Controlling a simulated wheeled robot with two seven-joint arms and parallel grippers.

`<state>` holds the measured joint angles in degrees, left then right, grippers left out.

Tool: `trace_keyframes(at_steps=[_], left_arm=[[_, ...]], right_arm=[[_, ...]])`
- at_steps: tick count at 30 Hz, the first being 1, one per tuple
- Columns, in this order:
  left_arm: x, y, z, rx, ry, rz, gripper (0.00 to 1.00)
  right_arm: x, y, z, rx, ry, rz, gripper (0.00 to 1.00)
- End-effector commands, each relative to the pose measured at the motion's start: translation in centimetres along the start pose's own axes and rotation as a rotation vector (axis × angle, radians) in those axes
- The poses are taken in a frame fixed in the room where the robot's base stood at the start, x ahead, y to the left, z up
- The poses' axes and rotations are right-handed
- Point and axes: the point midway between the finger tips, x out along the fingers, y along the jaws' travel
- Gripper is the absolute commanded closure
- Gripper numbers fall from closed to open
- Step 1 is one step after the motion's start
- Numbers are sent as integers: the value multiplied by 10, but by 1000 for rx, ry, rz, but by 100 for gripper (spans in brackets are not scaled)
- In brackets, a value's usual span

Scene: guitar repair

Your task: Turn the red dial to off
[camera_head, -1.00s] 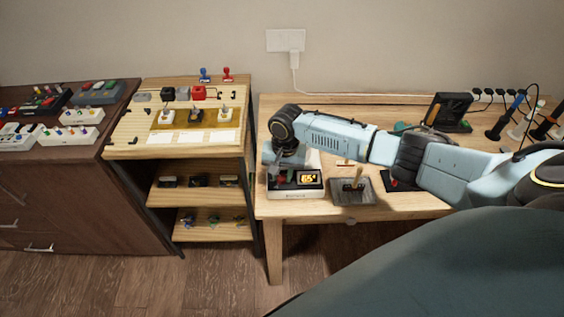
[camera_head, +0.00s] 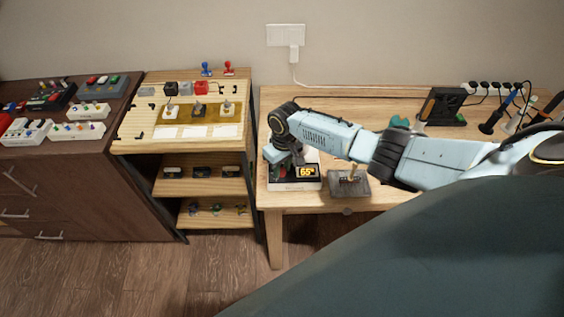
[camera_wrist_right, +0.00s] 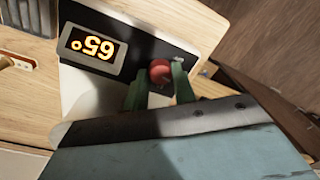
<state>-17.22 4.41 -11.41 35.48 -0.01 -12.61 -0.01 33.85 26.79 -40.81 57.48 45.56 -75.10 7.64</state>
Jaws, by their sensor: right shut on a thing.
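The red dial (camera_wrist_right: 160,72) sits on the dark front panel of a white station, beside a lit display (camera_wrist_right: 92,48) that reads 65° and appears upside down in the right wrist view. In the head view the station (camera_head: 296,185) stands at the table's left front, its display (camera_head: 307,171) also lit. My right gripper (camera_wrist_right: 159,82) is shut on the red dial, one green finger on each side of it. In the head view my right gripper (camera_head: 282,168) is over the left part of the station, and the dial is hard to make out there. My left gripper is not in view.
A grey holder with an upright wooden-handled tool (camera_head: 350,183) stands just right of the station. A wooden shelf (camera_head: 190,143) with small boxes and switches is to the left. Cables and tools (camera_head: 500,110) are at the table's back right.

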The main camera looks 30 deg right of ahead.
Motion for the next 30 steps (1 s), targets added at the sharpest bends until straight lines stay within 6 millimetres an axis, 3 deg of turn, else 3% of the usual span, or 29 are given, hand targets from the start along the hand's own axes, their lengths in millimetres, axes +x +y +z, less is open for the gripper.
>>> trace_keyframes(at_steps=[30], left_arm=[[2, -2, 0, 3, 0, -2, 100]], right_arm=[[0, -1, -2, -924, -56, 0, 96]])
